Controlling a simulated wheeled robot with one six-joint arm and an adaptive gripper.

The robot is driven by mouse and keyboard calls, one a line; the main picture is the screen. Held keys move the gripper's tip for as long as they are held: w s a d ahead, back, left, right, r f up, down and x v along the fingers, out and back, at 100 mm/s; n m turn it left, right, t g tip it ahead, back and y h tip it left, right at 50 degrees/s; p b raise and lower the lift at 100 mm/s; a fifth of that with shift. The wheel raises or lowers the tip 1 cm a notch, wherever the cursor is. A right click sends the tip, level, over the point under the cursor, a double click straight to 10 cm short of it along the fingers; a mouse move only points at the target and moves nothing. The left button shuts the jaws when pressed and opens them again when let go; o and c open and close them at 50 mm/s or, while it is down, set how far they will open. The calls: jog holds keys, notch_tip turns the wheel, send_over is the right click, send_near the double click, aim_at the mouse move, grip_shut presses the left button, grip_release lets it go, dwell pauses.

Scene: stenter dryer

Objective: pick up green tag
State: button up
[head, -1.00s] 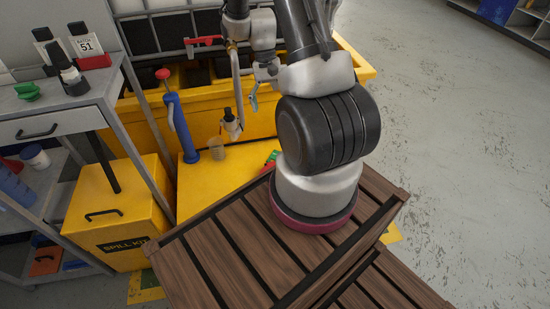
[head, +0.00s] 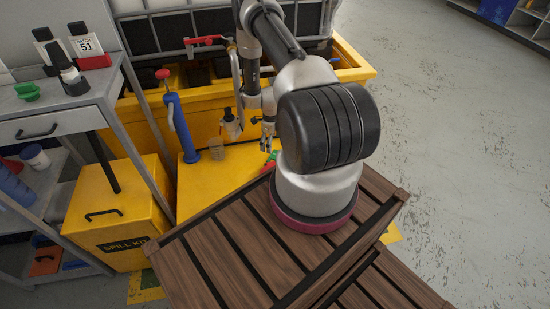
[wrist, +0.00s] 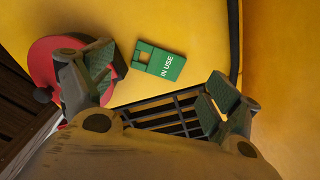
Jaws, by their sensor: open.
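The green tag (wrist: 160,61) is a flat rectangle with a notch or slot at one end and white "IN USE" lettering. It lies on a yellow surface (wrist: 195,22), and in the head view a little green (head: 273,156) shows beside my arm's base. My gripper (wrist: 162,84) is open and empty, its fingers spread to the left and right of the tag in the wrist view. The tag appears beyond the fingertips, not touched. In the head view my gripper (head: 267,147) hangs just above the tag's end of the yellow top.
A red round object (wrist: 47,62) lies behind the left finger, close to the tag. A black grating (wrist: 165,114) is below the tag in the wrist view.

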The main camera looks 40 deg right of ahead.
aim_at(271, 156)
jog(key=shift+m, duration=0.4)
jog(key=shift+f, duration=0.35)
jog(key=shift+w+d+f, duration=0.1)
jog(key=shift+f, duration=1.65)
jog(key=shift+w+f, duration=0.1)
jog(key=shift+f, duration=1.65)
jog(key=shift+f, duration=0.25)
jog(key=c, duration=0.7)
jog(key=shift+r, duration=0.1)
